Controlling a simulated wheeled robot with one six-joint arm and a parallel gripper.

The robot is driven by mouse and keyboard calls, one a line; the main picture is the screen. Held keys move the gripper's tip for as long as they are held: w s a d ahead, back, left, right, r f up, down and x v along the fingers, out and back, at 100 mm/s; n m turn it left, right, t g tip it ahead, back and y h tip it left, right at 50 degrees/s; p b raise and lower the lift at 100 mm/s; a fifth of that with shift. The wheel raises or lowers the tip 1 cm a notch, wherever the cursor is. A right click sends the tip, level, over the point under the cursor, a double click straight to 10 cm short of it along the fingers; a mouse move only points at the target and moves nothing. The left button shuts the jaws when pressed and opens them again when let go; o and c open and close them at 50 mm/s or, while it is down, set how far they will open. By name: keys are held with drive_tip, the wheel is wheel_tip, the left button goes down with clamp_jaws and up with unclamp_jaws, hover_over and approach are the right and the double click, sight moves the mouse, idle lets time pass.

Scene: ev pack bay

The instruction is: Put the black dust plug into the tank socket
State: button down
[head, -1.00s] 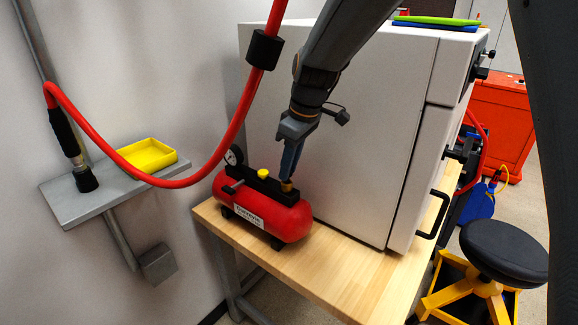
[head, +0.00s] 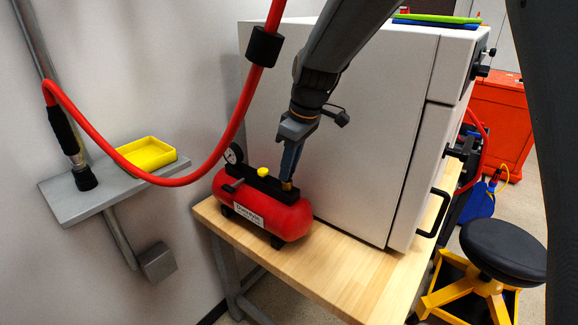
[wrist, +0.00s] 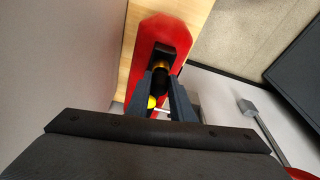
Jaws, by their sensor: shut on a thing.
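The red air tank (head: 275,217) lies on the wooden bench, with a black top bar, a gauge (head: 233,154) and a yellow knob (head: 262,171). The brass tank socket (head: 287,186) stands near the bar's right end; it also shows in the wrist view (wrist: 160,65). My gripper (head: 288,178) points down with its fingertips right at the socket. In the wrist view my gripper (wrist: 160,85) is shut on a dark piece, the black dust plug (wrist: 159,81), in line with the socket. The fingers hide most of the plug, and I cannot tell whether it is seated.
A white cabinet (head: 345,130) stands close behind the tank. A red hose (head: 215,155) hangs in front on the left. A grey wall shelf (head: 70,205) carries a yellow tray (head: 160,163). The bench top (head: 330,275) is clear to the tank's right. A black stool (head: 503,250) stands at right.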

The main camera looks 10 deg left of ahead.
drive_tip(key=shift+f, duration=0.4)
drive_tip(key=c, duration=1.8)
unclamp_jaws()
drive_tip(key=shift+c, duration=0.2)
drive_tip(key=p+v, duration=0.6)
drive_tip(key=v, duration=0.5)
drive_tip(key=s+d+f+m+h, duration=0.1)
drive_tip(key=s+d+f+m, duration=0.3)
drive_tip(key=s+d, duration=0.2)
drive_tip(key=s+d+f+m+b, duration=0.1)
drive_tip(key=s+d+f+m, duration=0.3)
drive_tip(key=s+d, duration=0.3)
drive_tip(key=s+d+f+m+h+b, duration=0.1)
drive_tip(key=s+d+f+m, duration=0.3)
drive_tip(key=d, duration=0.8)
drive_tip(key=s+m, duration=0.1)
drive_tip(key=s, duration=0.1)
drive_tip(key=shift+s+d+m+h, duration=0.2)
drive_tip(key=shift+s+m+h, duration=0.1)
drive_tip(key=shift+s+m, duration=0.1)
